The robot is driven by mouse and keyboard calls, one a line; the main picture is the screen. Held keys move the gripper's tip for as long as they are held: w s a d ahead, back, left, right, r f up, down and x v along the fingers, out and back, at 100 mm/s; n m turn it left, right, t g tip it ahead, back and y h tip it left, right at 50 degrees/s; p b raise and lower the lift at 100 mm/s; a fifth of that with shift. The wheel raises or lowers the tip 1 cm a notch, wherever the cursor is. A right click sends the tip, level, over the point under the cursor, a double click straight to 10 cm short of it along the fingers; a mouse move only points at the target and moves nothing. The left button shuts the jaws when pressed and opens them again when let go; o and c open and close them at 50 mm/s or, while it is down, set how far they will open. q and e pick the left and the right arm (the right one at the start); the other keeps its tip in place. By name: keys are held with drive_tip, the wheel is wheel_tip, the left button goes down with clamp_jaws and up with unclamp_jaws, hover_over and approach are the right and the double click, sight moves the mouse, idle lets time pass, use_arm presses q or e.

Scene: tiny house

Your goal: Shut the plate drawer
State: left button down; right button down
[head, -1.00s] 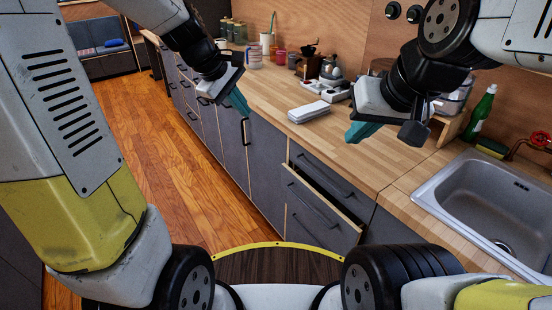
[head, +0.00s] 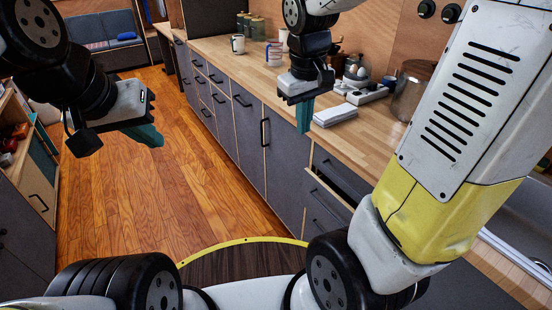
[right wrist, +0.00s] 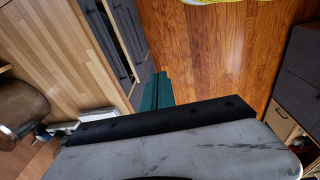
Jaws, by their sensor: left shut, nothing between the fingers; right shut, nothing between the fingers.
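The plate drawer (head: 322,212) is the lower front, with a dark bar handle, in the grey counter unit at the lower right of the head view. It stands partly pulled out, its pale top edge clear of the drawer front above it. My right arm hides its right end. My right gripper (head: 304,118) is shut and empty, pointing down by the counter's front edge, above and apart from the drawer. Its teal fingers also show in the right wrist view (right wrist: 157,92). My left gripper (head: 148,136) is shut and empty over the floor, far left of the drawer.
Other grey fronts with handles (head: 240,130) line the unit and look closed. The wooden floor (head: 150,200) is clear. A shelf cabinet (head: 30,170) stands at left.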

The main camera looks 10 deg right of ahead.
drive_tip(key=w+a+f+n+g+h, duration=0.15)
drive_tip(key=w+f+n+h, duration=0.25)
drive_tip(key=w+f, duration=0.45)
drive_tip(key=w+f+n+g+h, duration=0.25)
drive_tip(key=w+f+h, duration=0.3)
drive_tip(key=f, duration=0.55)
drive_tip(key=n+t+h, duration=0.7)
drive_tip(key=n+t, duration=0.2)
drive_tip(key=n, duration=0.3)
approach(306, 174)
drive_tip(key=shift+y, duration=0.25)
drive_tip(key=x, duration=0.6)
drive_tip(key=shift+w+d, duration=0.2)
drive_tip(key=shift+d, duration=0.2)
drive_tip(key=shift+d, duration=0.1)
